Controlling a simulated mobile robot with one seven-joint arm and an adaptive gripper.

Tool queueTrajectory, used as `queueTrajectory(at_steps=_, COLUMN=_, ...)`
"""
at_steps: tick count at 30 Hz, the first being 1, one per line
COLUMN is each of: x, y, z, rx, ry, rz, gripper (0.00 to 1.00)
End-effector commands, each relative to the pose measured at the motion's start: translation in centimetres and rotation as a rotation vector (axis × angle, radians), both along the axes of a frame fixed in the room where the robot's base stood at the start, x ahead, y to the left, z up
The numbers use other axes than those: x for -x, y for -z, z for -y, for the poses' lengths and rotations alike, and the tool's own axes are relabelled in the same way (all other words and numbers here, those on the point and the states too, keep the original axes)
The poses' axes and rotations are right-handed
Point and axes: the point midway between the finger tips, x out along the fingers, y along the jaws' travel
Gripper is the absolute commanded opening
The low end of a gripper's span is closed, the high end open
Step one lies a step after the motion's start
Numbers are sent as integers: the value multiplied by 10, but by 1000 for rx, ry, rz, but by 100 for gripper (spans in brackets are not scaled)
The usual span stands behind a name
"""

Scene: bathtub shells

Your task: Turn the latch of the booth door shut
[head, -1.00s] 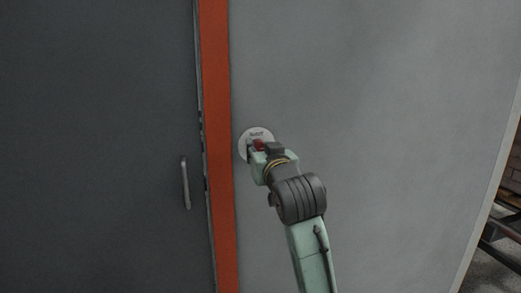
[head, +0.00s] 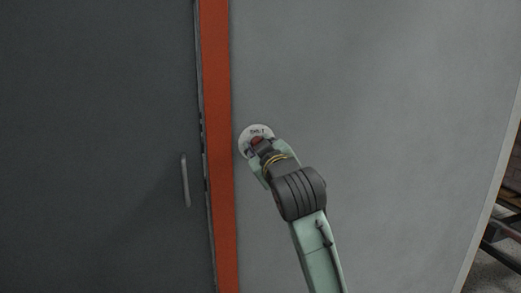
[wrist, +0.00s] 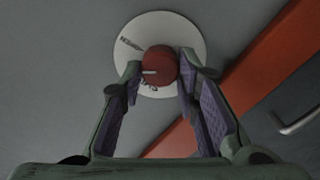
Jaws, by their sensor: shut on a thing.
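The latch is a round red knob (wrist: 160,66) with a pale mark on its face, set on a white round plate (wrist: 185,40) with dark lettering. In the head view the plate (head: 256,131) sits on the grey wall just right of the orange frame post, and my gripper covers much of the knob. My gripper (wrist: 160,75) is shut on the knob, one finger on each side. The dark grey booth door (head: 95,150) stands left of the post, and its edge lies along the post. The lettering is too small to read surely.
The orange post (head: 217,150) runs upright between door and wall. A metal pull handle (head: 185,180) sticks out from the door near its right edge. The grey wall (head: 390,120) right of my arm is bare. Dark racking (head: 503,235) shows at the far right.

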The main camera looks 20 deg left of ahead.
Motion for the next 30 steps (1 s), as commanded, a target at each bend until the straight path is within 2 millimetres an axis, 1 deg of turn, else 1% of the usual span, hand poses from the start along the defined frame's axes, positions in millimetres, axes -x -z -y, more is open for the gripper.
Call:
queueTrajectory(at_steps=18, x=0, y=3, z=-1, rx=486, ry=0, rz=327, gripper=1)
queueTrajectory(at_steps=30, x=1, y=4, z=-1, rx=733, ry=0, rz=494, gripper=1)
